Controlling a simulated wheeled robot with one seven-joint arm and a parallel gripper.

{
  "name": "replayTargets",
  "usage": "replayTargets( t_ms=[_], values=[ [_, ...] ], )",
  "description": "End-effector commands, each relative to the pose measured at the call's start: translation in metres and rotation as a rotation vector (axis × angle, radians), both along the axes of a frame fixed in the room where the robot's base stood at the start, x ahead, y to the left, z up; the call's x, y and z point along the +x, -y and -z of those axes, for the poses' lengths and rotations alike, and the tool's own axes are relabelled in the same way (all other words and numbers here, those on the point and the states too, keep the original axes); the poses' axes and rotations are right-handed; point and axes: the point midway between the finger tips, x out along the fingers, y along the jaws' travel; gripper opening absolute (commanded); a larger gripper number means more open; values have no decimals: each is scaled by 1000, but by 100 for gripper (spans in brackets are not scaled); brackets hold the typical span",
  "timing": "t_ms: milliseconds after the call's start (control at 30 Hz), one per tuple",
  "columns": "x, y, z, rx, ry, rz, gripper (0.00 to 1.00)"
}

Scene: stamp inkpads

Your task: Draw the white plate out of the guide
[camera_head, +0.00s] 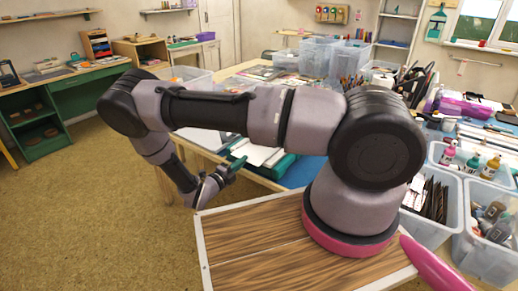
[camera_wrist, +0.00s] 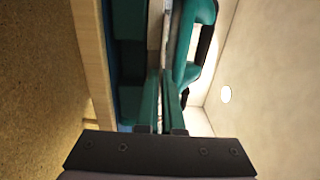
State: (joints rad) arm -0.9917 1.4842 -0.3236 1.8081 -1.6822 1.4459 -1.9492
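The white plate (camera_head: 256,155) lies at the near edge of the workbench, by a teal guide (camera_head: 279,166). My gripper (camera_head: 235,165) reaches its left side from the front, low beside the bench edge. In the wrist view, the two teal fingers (camera_wrist: 164,92) are close together, with a thin pale edge of the plate (camera_wrist: 166,35) in line between them. The gripper appears shut on this edge. Teal parts of the guide (camera_wrist: 187,45) stand close to the fingers. How far the plate sits in the guide is hidden.
The wooden bench edge (camera_wrist: 91,65) runs close alongside the fingers, with open floor (camera_head: 110,215) beyond it. Clear bins (camera_head: 437,205) and bottles crowd the right. A green shelf desk (camera_head: 45,125) stands far left.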

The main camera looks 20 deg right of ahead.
Motion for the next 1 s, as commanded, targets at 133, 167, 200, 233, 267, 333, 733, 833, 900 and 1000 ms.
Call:
replayTargets(
  t_ms=[133,167,200,233,267,333,733,833,900,1000],
  values=[
    [-5,-8,1,0,-1,-2,0],
    [-6,-10,1,0,-1,-2,0],
    [-8,-12,0,1,-1,-2,0],
    [-9,-13,0,1,-1,-2,0],
    [-10,-15,0,1,-1,-2,0],
    [-12,-18,0,1,-1,-1,0],
    [-26,-37,0,1,-1,-2,0],
    [-29,-40,0,1,-1,-2,0],
    [-30,-41,0,1,-1,-1,0],
    [-30,-42,0,1,-1,-1,0]
  ],
)
